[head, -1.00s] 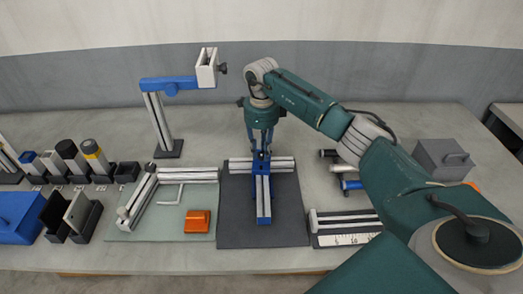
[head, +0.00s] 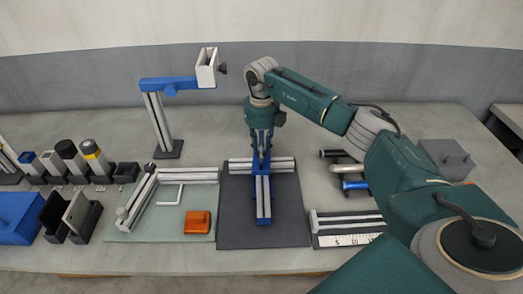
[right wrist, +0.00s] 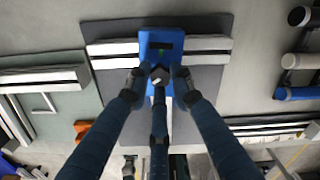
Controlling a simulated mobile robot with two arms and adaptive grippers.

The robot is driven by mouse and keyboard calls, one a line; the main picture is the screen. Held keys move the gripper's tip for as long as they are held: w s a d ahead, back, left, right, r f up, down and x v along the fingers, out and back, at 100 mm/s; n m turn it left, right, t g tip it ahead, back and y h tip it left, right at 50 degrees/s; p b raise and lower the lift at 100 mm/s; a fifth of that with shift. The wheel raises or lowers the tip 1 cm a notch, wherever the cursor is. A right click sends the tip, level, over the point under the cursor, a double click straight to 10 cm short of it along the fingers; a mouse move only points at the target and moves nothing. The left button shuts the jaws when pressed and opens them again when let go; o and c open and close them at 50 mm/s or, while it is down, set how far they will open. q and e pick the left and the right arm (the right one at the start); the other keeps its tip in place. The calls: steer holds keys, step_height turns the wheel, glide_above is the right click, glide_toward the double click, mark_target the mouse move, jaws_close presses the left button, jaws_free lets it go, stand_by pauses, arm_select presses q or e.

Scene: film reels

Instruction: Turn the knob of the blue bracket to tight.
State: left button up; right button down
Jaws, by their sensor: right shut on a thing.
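The blue bracket (right wrist: 162,22) sits across the crossing of light metal bars on a dark mat; in the head view it is mostly hidden under my right gripper (head: 261,152). Its dark knob (right wrist: 159,74) shows in the right wrist view with a pale mark on it. A dark window with a small green mark shows on the bracket's face. My right gripper (right wrist: 159,77) points down from above, with its fingertips closed on opposite sides of the knob. My left gripper is not in view.
A green mat (head: 150,228) with bars and an orange block (head: 197,222) lies left of the dark mat (head: 235,228). A post with a blue arm (head: 168,84) stands behind. Short cylinders (head: 350,168) and a scale (head: 350,240) lie to the right.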

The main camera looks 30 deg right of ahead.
steer(key=m, duration=0.6)
steer(key=shift+r+m+p, duration=0.1)
steer(key=shift+m+p, duration=0.2)
steer(key=shift+p, duration=0.05)
steer(key=m, duration=0.3)
steer(key=shift+m+p, duration=0.3)
steer(key=m, duration=0.3)
steer(key=shift+p, duration=0.35)
steer(key=m+p, duration=0.2)
steer(key=m, duration=0.4)
steer(key=shift+m, duration=0.3)
steer(key=shift+m+p, duration=0.9)
steer(key=shift+m, duration=1.5)
steer(key=shift+s+m, duration=0.1)
steer(key=shift+m, duration=0.5)
steer(key=c, duration=1.5)
jaws_free()
